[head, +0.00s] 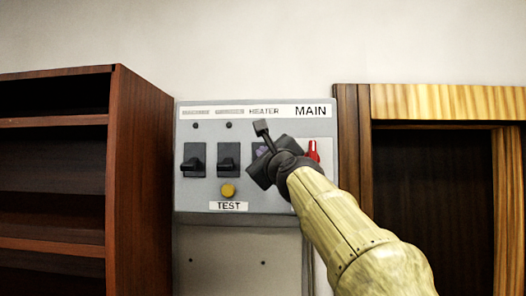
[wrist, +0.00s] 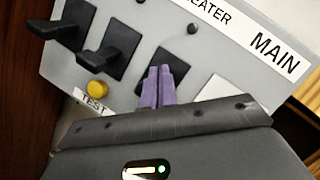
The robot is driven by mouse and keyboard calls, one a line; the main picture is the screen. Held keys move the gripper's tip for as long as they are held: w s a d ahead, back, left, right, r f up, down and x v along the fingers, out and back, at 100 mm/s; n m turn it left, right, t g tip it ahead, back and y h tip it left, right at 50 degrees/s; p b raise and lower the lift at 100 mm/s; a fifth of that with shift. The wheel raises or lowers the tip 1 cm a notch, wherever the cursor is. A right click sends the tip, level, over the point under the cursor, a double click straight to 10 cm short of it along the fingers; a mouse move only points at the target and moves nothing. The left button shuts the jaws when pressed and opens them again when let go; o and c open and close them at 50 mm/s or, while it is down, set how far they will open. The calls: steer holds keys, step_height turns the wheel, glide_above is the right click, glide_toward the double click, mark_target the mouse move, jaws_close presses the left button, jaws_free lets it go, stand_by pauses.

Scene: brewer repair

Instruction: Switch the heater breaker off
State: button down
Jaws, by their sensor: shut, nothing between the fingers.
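The grey breaker panel (head: 240,203) hangs on the wall, with a HEATER label (head: 264,111) at its top and MAIN to the right of it. My gripper is in front of the breaker under HEATER and mostly hides it in the head view. In the wrist view, the purple fingers of my gripper (wrist: 158,86) are shut and empty, in front of the heater breaker's black plate (wrist: 146,65). The lever of that breaker is hidden behind the fingers, so I cannot tell its position or whether they touch it.
Two other black breakers (head: 193,160) (head: 228,160) are left of the heater one, above a yellow TEST button (head: 228,190). A red main switch (head: 313,150) is close right of my gripper. A brown shelf (head: 140,180) stands left, a wooden frame (head: 440,103) right.

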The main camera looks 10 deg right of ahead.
steer(key=shift+w+d+f+b, duration=0.15)
steer(key=shift+w+f+b, duration=0.15)
steer(key=shift+f, duration=0.3)
steer(key=shift+s+r+p, duration=0.3)
steer(key=shift+r+p, duration=0.05)
steer(key=shift+p, duration=0.05)
steer(key=shift+s+a+r+p, duration=0.2)
steer(key=shift+s+a, duration=0.05)
steer(key=shift+s, duration=0.15)
steer(key=shift+s+a+r+p, duration=0.15)
steer(key=shift+s+a, duration=0.05)
steer(key=shift+s, duration=0.2)
steer(key=shift+w, duration=0.1)
steer(key=s+a+p, duration=0.1)
steer(key=s+a, duration=0.1)
steer(key=s, duration=0.5)
